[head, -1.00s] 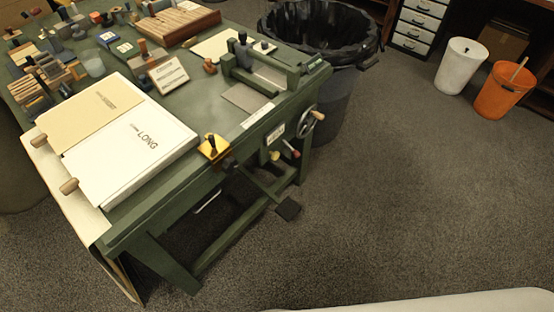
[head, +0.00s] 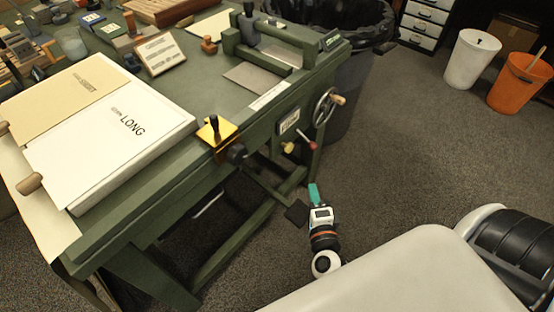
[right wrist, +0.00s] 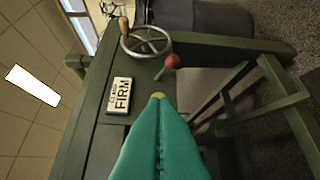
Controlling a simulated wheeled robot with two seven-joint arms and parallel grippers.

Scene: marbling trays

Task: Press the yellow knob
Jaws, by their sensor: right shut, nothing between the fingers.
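The yellow knob (head: 288,147) sticks out from the front side of the green bench (head: 172,178), below a small label plate. In the right wrist view the yellow knob (right wrist: 158,95) shows just past my fingertips, partly hidden by them. My right gripper (head: 314,190) has teal fingers, shut and empty. In the head view it is below and to the right of the knob, with a gap between them. My left gripper is not in view.
A red knob (head: 313,146) on a rod is right beside the yellow one. A handwheel (head: 325,107) and a label reading FIRM (right wrist: 119,95) are close by. A brass fitting with a black handle (head: 215,128) is at the bench edge. Open carpet lies to the right.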

